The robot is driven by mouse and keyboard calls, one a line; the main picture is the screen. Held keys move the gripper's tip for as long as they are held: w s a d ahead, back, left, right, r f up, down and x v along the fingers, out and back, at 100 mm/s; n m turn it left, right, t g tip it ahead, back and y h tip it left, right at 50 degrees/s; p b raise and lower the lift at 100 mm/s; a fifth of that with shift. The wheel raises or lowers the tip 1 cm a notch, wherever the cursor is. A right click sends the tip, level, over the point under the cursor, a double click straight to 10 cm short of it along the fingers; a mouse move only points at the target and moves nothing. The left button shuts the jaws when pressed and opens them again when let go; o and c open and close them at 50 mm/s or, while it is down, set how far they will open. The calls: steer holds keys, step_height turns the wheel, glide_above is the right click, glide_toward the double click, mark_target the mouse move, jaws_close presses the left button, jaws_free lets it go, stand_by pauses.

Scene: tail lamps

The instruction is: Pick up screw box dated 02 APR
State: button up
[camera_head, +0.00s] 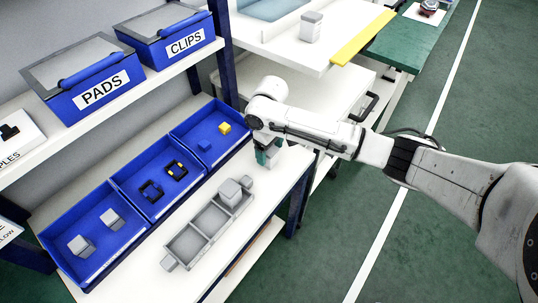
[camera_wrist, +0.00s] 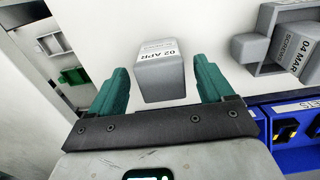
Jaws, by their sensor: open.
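The grey screw box labelled 02 APR (camera_wrist: 160,72) stands on the white surface in the wrist view. My gripper (camera_wrist: 161,84) is open, with one teal finger on each side of the box and a visible gap at both sides. In the head view my gripper (camera_head: 268,154) is low over the right end of the white bench, and I cannot make out the 02 APR box there. A second grey screw box, dated 04 MAR (camera_wrist: 296,50), sits in the grey tray at the right of the wrist view.
The grey tray (camera_head: 186,241) lies on the bench left of my gripper, with a grey box (camera_head: 231,191) at its far end. Blue bins (camera_head: 137,236) holding small parts line the bench's back. PADS (camera_head: 98,95) and CLIPS (camera_head: 186,45) boxes stand on the shelf above.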

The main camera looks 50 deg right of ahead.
steer(key=shift+w+f, duration=0.15)
steer(key=shift+f, duration=1.7)
steer(key=shift+a, duration=0.1)
steer(key=shift+c, duration=0.5)
steer(key=c, duration=1)
